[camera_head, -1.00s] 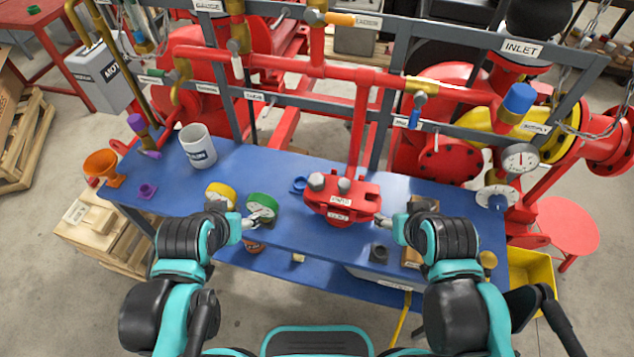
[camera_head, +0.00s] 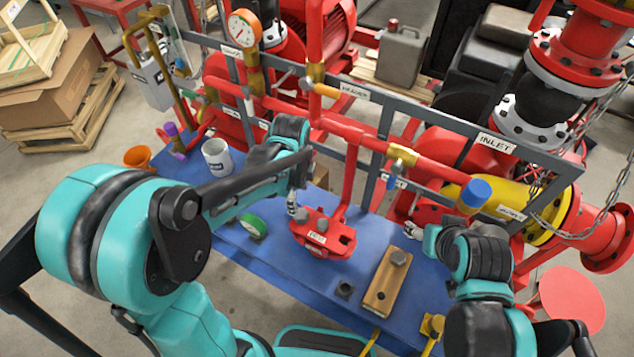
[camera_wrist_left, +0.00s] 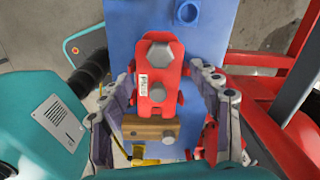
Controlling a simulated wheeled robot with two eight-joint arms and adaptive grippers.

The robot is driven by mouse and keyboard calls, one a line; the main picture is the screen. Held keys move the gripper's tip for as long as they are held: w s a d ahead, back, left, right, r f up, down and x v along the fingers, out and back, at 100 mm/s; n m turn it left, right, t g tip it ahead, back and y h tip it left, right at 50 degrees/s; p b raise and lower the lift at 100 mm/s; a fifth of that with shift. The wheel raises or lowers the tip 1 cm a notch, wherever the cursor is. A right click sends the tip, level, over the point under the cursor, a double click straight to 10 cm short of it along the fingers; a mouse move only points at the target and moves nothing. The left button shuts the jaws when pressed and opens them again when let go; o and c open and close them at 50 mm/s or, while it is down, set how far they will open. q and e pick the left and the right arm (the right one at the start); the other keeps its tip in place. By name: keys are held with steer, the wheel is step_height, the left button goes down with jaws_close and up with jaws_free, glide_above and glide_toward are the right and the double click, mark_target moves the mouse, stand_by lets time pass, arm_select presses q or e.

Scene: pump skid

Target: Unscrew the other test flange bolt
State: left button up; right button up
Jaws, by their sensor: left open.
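The red test flange (camera_head: 335,245) stands on the blue bench and carries grey hex bolt heads. One large bolt head (camera_wrist_left: 160,55) shows at its far end in the left wrist view, with a smaller one (camera_wrist_left: 157,95) nearer. My left gripper (camera_head: 294,208) is above the flange's left side. In the left wrist view its fingers (camera_wrist_left: 164,68) are spread apart on either side of the flange, with nothing between them clearly held. My right gripper (camera_head: 410,231) is beside the bench's rear right part, clear of the flange; its fingers are too small to read.
A wooden block (camera_head: 381,292) with a grey bolt (camera_head: 399,257) on it lies right of the flange. Red pipes and a grey frame rise behind.

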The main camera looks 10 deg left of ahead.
mark_target(301, 213)
arm_select(q)
steer(key=shift+w+d+m, duration=0.15)
steer(key=shift+d+m, duration=0.15)
steer(key=shift+f, duration=0.35)
step_height(301, 213, down, 7)
steer(key=shift+a+f+b, duration=0.15)
steer(key=shift+f+b, duration=0.05)
steer(key=shift+b, duration=0.5)
